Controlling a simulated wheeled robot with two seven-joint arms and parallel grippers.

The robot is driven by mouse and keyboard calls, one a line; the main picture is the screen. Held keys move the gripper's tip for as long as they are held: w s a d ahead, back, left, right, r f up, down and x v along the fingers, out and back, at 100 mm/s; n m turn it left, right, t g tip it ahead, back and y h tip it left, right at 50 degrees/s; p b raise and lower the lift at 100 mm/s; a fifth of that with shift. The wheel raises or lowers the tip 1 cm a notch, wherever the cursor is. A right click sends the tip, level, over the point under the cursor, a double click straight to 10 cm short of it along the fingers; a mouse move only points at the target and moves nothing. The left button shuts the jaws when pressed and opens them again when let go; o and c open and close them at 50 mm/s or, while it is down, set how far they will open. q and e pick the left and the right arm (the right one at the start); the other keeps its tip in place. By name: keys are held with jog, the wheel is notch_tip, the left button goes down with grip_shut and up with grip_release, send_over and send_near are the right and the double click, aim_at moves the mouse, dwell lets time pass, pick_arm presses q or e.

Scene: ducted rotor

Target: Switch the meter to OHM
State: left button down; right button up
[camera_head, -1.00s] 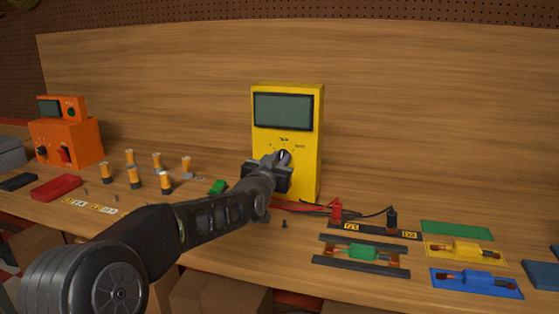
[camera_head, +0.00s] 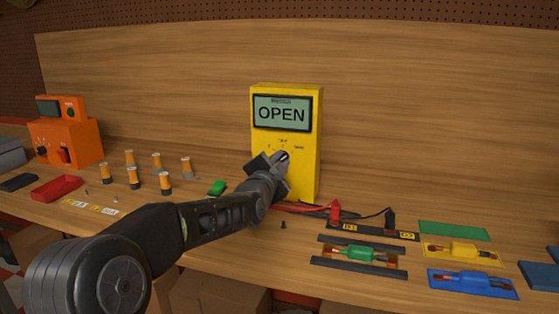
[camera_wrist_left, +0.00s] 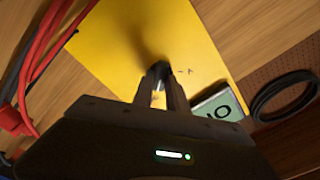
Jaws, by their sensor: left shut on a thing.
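The yellow meter (camera_head: 312,150) stands upright against the wooden back panel. Its display (camera_head: 282,113) is lit and reads OPEN. My left gripper (camera_head: 282,158) is at the meter's front, shut on the dark dial knob (camera_wrist_left: 158,72) below the display. In the left wrist view the two fingers (camera_wrist_left: 162,92) close around the knob, and the meter's yellow face (camera_wrist_left: 120,40) fills the middle. The dial markings are partly hidden and too small to read surely. My right gripper is not in view.
Red and black probes (camera_head: 335,212) lie right of the meter's foot. A green part (camera_head: 360,253) rests between dark rails; yellow (camera_head: 460,250) and blue (camera_head: 472,281) parts lie on mats at right. Several orange cylinders (camera_head: 136,178) and an orange device (camera_head: 66,142) stand at left.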

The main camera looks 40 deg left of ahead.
pick_arm(q)
jog(key=shift+f+m, duration=0.1)
jog(key=shift+m, duration=0.3)
jog(key=c, duration=1.3)
grip_release()
jog(key=shift+v, duration=3.85)
